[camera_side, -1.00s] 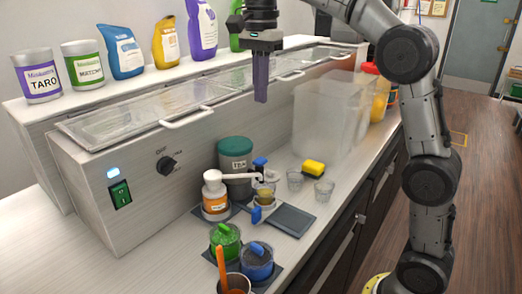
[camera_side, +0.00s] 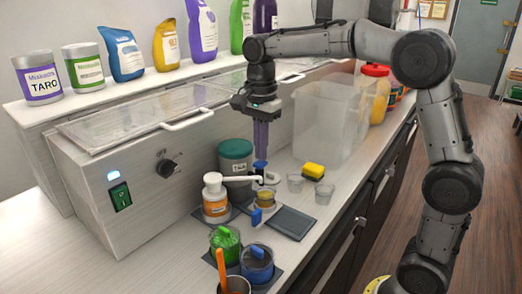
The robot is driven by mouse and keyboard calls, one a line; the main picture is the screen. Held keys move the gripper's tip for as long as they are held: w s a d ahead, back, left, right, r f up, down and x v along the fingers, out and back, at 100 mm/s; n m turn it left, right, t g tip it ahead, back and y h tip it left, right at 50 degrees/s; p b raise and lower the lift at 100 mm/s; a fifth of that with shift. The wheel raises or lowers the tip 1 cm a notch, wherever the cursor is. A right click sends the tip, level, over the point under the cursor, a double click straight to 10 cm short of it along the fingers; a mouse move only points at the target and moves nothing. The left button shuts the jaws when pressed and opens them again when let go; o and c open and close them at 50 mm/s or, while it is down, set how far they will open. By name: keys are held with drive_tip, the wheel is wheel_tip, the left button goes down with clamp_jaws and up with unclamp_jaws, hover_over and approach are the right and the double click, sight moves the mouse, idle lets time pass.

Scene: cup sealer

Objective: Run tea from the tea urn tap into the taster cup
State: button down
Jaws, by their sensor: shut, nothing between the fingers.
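The tea urn (camera_side: 235,158), a grey cylinder with a dark green lid, stands on the counter in front of the steel unit. A blue tap handle (camera_side: 260,166) shows just to its right. A small clear cup (camera_side: 265,199) with amber contents stands below the tap; I take it to be the taster cup. My gripper (camera_side: 261,153) is shut and empty, its long purple fingers pointing down. Their tips are right above or touching the blue handle; I cannot tell which. The tap's spout is too small to make out clearly.
A white pump bottle (camera_side: 215,196) stands left of the cup. Two clear cups (camera_side: 324,193) and a yellow sponge (camera_side: 314,170) are to the right. A dark flat tray (camera_side: 292,223) lies in front. Green (camera_side: 225,243) and blue (camera_side: 257,263) containers are nearer. A clear bin (camera_side: 325,122) stands behind.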

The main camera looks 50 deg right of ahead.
drive_tip(key=shift+f, duration=0.3)
drive_tip(key=shift+f, duration=1.4)
idle(0.5)
wheel_tip(320, 180, up, 16)
drive_tip(key=shift+w+f, duration=0.15)
idle(0.4)
idle(1.4)
